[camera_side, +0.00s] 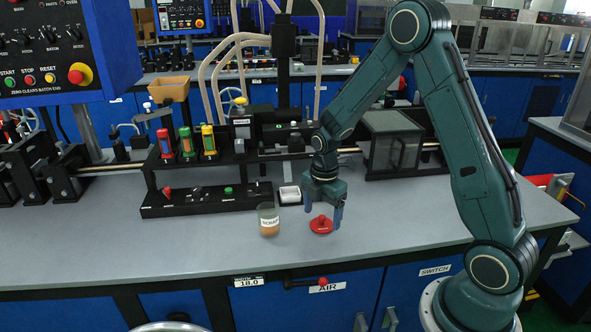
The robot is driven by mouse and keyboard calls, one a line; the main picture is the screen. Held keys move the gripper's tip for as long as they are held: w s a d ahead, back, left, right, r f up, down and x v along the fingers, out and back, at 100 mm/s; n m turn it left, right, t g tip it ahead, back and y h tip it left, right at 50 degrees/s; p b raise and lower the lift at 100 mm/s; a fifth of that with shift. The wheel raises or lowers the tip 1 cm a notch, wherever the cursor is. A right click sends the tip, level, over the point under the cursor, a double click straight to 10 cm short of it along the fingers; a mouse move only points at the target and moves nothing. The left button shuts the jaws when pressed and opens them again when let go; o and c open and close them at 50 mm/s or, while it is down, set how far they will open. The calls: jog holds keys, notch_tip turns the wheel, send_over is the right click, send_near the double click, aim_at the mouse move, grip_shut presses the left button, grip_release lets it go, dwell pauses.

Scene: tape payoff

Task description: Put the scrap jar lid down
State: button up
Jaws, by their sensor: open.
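The scrap jar lid (321,226) is red with a small knob on top. It appears to lie flat on the grey bench top, a little right of the scrap jar. The scrap jar (268,222) is clear, labelled SCRAP, and has brownish matter inside; its top looks uncovered. My gripper (323,212) points down just above the lid. Its blue fingers stand apart, one on each side of the lid's knob.
A small white tray (289,194) sits behind the jar. A black panel with small knobs (205,200) lies to the left, below red, green and yellow cylinders. A grey box (393,145) stands behind right. The bench's front is clear; a red-knobbed AIR lever is on its edge.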

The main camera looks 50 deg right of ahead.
aim_at(322, 218)
notch_tip(322, 218, up, 10)
jog(key=shift+r, duration=0.15)
dwell(0.3)
dwell(0.5)
jog(key=s+a+r+m+t, duration=0.3)
jog(key=s+a+r+m, duration=0.45)
jog(key=r, duration=0.35)
jog(key=s+a+r+m+t, duration=0.1)
jog(key=s+a+m, duration=0.1)
jog(key=s+m, duration=0.2)
jog(key=s+a+r+m+t, duration=0.1)
jog(key=s+m, duration=0.3)
jog(key=s, duration=0.5)
jog(key=shift+a+r+m+t, duration=0.3)
jog(key=shift+a+m, duration=0.05)
